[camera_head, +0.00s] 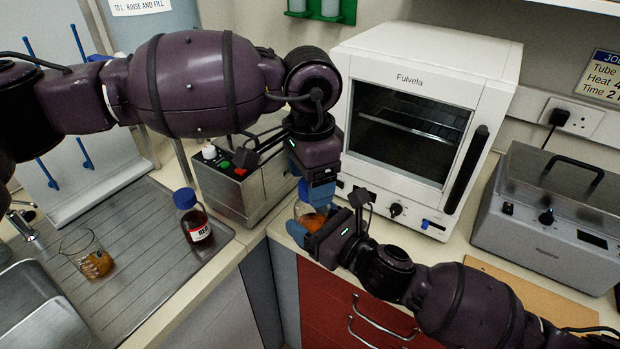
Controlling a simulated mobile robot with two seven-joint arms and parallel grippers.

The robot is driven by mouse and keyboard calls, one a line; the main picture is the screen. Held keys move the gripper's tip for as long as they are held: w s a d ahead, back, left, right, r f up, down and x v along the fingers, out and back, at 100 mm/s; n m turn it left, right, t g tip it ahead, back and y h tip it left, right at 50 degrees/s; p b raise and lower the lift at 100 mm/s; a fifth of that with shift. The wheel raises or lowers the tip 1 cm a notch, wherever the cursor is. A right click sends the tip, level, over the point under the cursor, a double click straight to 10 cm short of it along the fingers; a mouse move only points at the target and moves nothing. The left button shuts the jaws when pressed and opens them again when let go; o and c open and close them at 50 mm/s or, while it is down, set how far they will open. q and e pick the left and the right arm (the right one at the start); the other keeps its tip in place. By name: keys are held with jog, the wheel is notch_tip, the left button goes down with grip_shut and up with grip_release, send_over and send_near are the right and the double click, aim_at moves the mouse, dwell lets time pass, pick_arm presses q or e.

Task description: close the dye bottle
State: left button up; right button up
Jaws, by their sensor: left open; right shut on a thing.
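A clear bottle with orange liquid (310,219) is at the counter's front corner, below my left gripper. My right gripper (301,228) comes in from the lower right and is shut on this bottle, with its blue fingers around the body. My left gripper (311,189) points down right above the bottle and is open. Blue fingers hide the bottle's top, and I cannot tell whether a cap sits on it. Another bottle with dark red liquid, the RED bottle (198,225), stands upright at the left with a blue cap on.
A beaker with orange liquid (96,264) stands on the grey drainboard (150,290) beside the sink. A metal box with buttons (235,185) and the white Fulvela oven (425,70) stand close behind my grippers. A grey lidded unit (550,235) is at the right.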

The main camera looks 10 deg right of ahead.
pick_arm(q)
jog(key=shift+r, duration=2.05)
jog(key=shift+c, duration=0.4)
